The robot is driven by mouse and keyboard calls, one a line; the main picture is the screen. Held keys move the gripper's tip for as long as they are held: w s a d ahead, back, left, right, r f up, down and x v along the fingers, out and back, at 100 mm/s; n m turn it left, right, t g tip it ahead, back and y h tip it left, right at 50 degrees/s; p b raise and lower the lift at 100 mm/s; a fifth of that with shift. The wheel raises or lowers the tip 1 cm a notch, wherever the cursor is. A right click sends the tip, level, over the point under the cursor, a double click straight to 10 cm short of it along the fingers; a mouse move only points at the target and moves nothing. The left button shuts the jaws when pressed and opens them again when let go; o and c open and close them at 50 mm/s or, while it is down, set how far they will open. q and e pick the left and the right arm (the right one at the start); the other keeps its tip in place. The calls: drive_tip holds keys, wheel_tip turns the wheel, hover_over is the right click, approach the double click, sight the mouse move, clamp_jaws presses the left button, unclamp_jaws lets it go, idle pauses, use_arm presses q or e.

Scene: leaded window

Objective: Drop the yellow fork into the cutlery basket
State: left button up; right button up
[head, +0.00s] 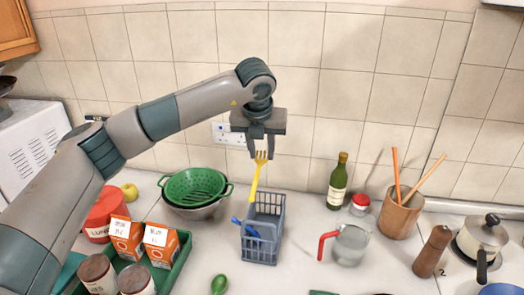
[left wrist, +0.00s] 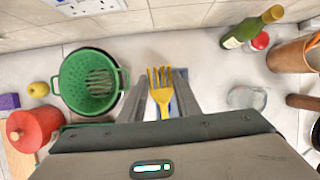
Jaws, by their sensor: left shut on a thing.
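The yellow fork (head: 256,180) hangs tines up from my left gripper (head: 261,155), its handle pointing down and tilted slightly left. The gripper is shut on it near the tines. The blue-grey cutlery basket (head: 263,246) stands on the counter below. The fork's lower end shows at the basket's upper left edge; I cannot tell whether it is inside the rim or behind it. A blue utensil (head: 246,229) stands in the basket. In the left wrist view the fork (left wrist: 162,97) shows between the fingers, and the basket is mostly hidden. My right gripper is out of view.
A green colander (head: 194,186) in a metal pot is left of the basket. A green tray with orange cartons (head: 160,246) and jars is front left. A green spoon (head: 219,284) lies in front. A glass jug (head: 349,245), bottle (head: 338,184) and utensil pot (head: 399,214) stand right.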

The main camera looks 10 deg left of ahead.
use_arm(q)
drive_tip(key=shift+f+b, duration=0.6)
drive_tip(key=shift+f, duration=2.35)
